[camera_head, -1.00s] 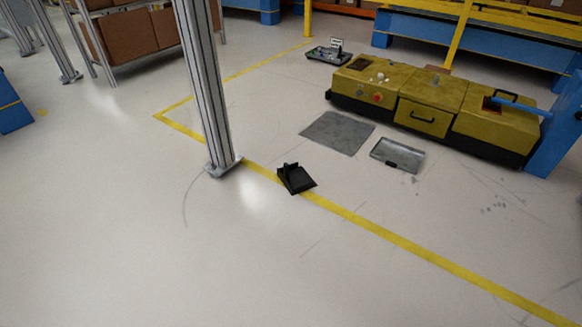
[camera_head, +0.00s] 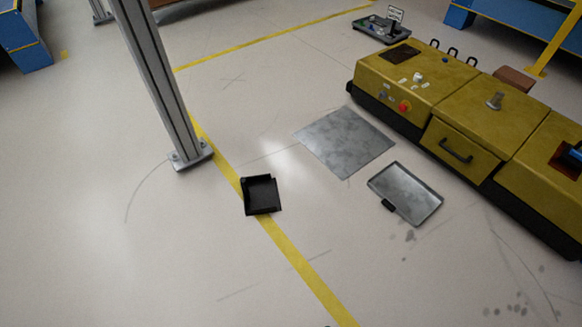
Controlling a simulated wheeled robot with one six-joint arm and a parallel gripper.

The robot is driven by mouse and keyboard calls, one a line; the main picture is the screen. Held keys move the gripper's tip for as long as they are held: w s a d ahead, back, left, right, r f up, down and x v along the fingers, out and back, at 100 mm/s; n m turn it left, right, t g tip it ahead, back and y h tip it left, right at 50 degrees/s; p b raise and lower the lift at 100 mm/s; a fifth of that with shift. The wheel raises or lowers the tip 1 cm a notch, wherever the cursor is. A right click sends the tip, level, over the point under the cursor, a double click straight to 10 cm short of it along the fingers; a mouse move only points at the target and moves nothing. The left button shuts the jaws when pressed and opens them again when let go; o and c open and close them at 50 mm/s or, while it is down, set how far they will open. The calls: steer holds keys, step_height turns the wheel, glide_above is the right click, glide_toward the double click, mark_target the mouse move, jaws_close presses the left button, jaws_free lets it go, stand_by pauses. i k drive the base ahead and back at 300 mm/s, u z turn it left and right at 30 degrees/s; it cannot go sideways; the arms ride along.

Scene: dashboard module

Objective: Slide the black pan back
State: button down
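A small black pan (camera_head: 262,196) with raised edges lies on the floor across the yellow floor line, left of centre. It looks square, open on top and empty. A shallow grey metal tray (camera_head: 408,193) with a black handle on its near-left edge lies farther right on the floor. A flat grey plate (camera_head: 345,142) lies between the two, a little farther back. My gripper is not in view, so its state and its distance from the pan do not show.
A metal post (camera_head: 158,75) with a bolted foot stands just behind and left of the pan. A long yellow machine (camera_head: 470,125) with a handled drawer front fills the right. A small tray with parts and a sign (camera_head: 385,25) is at the back. The floor at left and in front is clear.

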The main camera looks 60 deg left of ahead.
mark_target(261, 193)
steer(key=i, duration=0.7)
steer(key=u, duration=1.85)
steer(key=i, duration=0.5)
